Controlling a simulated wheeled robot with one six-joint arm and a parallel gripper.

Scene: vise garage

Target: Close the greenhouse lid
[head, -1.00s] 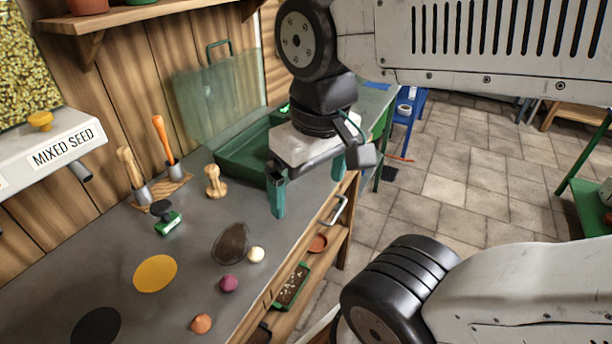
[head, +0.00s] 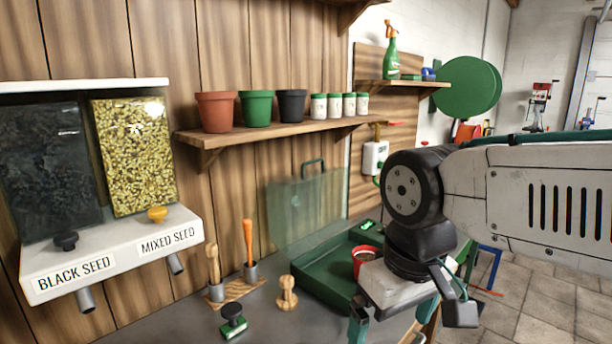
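The greenhouse is a green tray (head: 322,283) on the workbench against the wooden wall. Its clear greenish lid (head: 305,212) stands open, nearly upright, at the tray's back, with a dark green handle on its top edge. A red pot with dark contents (head: 366,256) and a small green item (head: 368,226) show inside the tray. My gripper (head: 388,318) points down in front of the tray's right part, apart from the lid. My gripper hides the tray's right front.
Tools in a wooden holder (head: 233,288), a wooden stamp (head: 287,293) and a green-based brush (head: 233,321) stand left of the tray. A shelf with pots (head: 290,132) hangs above the lid. Seed dispensers (head: 112,250) are at left.

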